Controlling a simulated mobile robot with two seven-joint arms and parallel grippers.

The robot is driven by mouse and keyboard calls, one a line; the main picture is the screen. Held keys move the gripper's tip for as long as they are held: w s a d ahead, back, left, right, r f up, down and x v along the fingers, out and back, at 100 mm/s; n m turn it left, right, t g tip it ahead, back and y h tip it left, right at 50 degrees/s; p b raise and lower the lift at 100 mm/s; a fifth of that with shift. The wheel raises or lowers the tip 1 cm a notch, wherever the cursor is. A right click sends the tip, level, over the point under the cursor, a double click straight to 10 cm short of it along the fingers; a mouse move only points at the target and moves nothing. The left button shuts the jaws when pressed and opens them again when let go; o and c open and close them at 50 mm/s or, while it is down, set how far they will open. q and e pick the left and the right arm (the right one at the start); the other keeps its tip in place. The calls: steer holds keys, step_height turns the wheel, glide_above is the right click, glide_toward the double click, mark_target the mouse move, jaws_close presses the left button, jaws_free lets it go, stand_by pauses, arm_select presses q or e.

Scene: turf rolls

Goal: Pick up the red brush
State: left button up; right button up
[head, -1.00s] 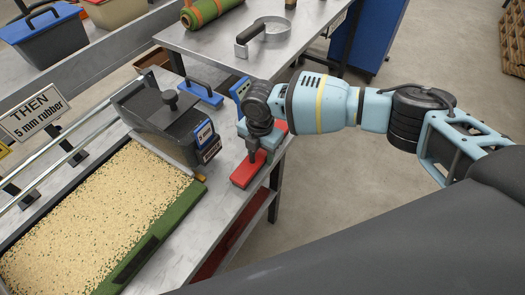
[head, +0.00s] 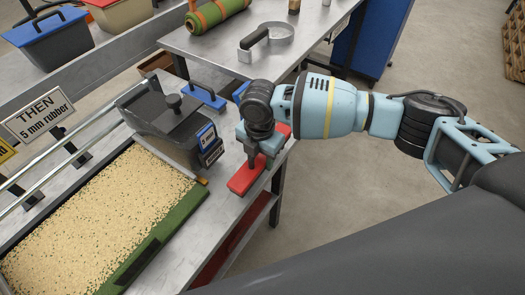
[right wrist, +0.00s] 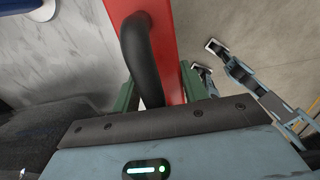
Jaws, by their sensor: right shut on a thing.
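The red brush (head: 244,180) is a long red block at the right edge of the metal table. It lies along the edge; I cannot tell whether it is lifted clear of the surface. In the right wrist view its red body (right wrist: 172,25) and black curved handle (right wrist: 138,50) show close up. My right gripper (head: 251,158) points down over the brush. Its green fingers (right wrist: 158,88) stand on both sides of the handle and it is shut on the brush. My left gripper is not in view.
A green tray of tan granules (head: 95,225) with a dark spreader box (head: 170,125) lies left of the brush. A blue-handled tool (head: 206,97) is behind. A second table holds a hooped tool (head: 268,42) and green roll (head: 217,12). Open floor lies right.

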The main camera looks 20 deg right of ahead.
steer(key=shift+s+a+r, duration=0.7)
steer(key=shift+s+a, duration=2.6)
steer(key=shift+s, duration=2.35)
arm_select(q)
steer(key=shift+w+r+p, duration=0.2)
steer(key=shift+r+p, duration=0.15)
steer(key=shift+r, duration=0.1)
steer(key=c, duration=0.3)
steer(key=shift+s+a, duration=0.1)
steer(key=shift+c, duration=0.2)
arm_select(e)
steer(key=s+d+r+m, duration=0.1)
steer(key=d+r+m, duration=0.4)
steer(key=m, duration=0.7)
steer(key=s+d+r+m, duration=0.1)
steer(key=d+r+m, duration=0.5)
steer(key=d+m, duration=0.3)
steer(key=m, duration=0.4)
steer(key=shift+s+m, duration=0.25)
steer(key=shift+m, duration=0.05)
